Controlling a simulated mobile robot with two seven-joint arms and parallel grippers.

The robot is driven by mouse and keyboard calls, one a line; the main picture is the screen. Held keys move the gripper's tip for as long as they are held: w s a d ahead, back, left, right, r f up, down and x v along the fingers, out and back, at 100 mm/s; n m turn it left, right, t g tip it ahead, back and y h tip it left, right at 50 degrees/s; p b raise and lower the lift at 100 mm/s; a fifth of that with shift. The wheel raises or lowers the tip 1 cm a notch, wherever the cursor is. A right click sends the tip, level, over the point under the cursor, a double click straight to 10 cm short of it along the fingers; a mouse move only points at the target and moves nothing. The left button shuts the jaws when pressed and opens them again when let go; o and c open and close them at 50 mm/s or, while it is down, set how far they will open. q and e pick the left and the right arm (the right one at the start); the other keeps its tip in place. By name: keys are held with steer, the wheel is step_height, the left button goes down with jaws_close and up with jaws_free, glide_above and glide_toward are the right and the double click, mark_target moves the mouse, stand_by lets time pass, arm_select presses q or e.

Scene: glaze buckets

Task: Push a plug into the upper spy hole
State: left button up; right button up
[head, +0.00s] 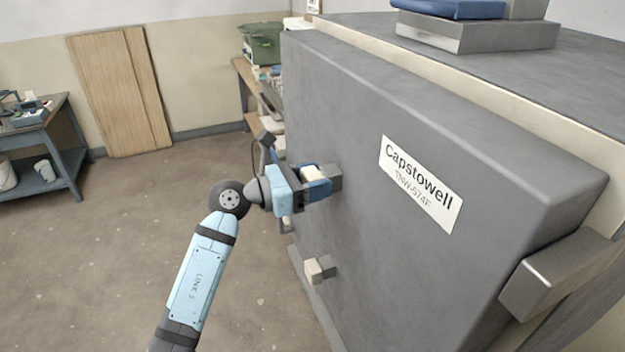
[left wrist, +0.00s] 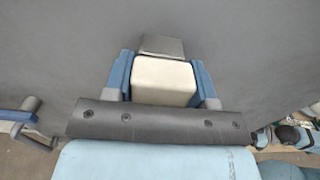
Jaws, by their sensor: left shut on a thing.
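The kiln door (head: 390,190) is a large grey slab with a Capstowell label (head: 421,184). A grey block, the upper spy hole housing (head: 331,175), stands out from its face and also shows in the left wrist view (left wrist: 162,46). My left gripper (head: 315,183) is shut on a cream plug (left wrist: 165,82) at this housing. The plug lines up with the housing and appears to meet it; how deep it sits is hidden. A second cream plug (head: 312,273) sits at the lower grey housing (head: 328,266). My right gripper is out of view.
A metal handle block (head: 560,270) juts from the door's right side. A workbench with a green crate (head: 262,43) stands behind, left of the kiln. A blue-grey table (head: 42,145) and wooden boards (head: 120,92) stand farther left. The floor between is clear.

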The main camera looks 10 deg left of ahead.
arm_select(q)
steer(key=shift+w+d, duration=0.1)
steer(key=shift+d, duration=0.05)
steer(key=o, duration=1.3)
steer(key=shift+c, duration=0.2)
steer(key=shift+v, duration=1.3)
steer(key=shift+b+v, duration=0.3)
steer(key=shift+v, duration=2.45)
